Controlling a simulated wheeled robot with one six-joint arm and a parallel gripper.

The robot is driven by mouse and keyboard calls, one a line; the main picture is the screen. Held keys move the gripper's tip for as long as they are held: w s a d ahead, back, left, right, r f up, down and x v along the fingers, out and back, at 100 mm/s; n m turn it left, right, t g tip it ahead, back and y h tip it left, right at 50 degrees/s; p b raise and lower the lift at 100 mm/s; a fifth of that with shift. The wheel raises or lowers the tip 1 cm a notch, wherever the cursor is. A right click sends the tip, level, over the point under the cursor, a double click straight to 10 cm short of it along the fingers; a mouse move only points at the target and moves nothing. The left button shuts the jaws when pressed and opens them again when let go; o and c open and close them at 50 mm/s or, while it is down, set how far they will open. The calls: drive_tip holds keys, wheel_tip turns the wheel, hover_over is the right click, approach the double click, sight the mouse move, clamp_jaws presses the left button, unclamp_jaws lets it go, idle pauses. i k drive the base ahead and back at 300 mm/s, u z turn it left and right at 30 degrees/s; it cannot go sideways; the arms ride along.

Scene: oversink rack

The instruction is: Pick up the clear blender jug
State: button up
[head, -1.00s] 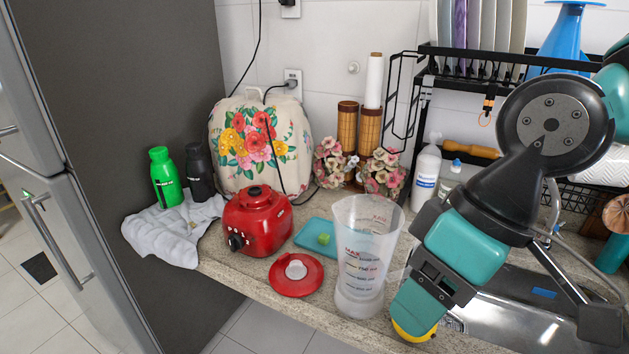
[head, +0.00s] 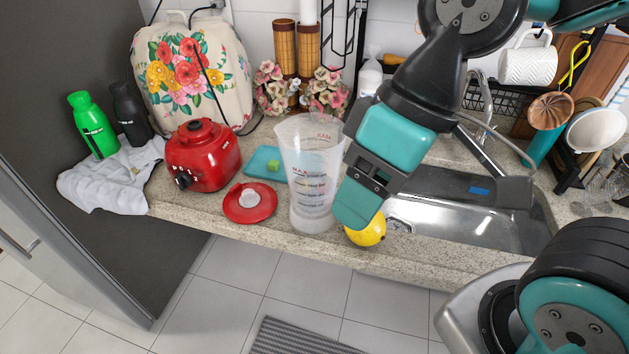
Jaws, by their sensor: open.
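The clear blender jug (head: 307,178) stands upright on the granite counter near its front edge, with red measuring marks on its side. My gripper (head: 352,208) is just right of the jug, pointing down. It is open and nothing shows between its fingers. In this view it slightly overlaps the jug's right side; I cannot tell whether they touch. The fingertips are seen from the side, so the gap between them is hidden.
A yellow lemon (head: 367,233) lies just behind my gripper's tip. Left of the jug are a red lid (head: 250,203), a teal board (head: 262,160) with a green cube and a red blender base (head: 203,155). The sink (head: 470,218) is at the right.

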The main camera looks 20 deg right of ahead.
sight(312, 144)
drive_tip(key=z, duration=1.05)
drive_tip(key=k, duration=0.95)
drive_tip(key=u, duration=1.5)
drive_tip(key=i, duration=0.3)
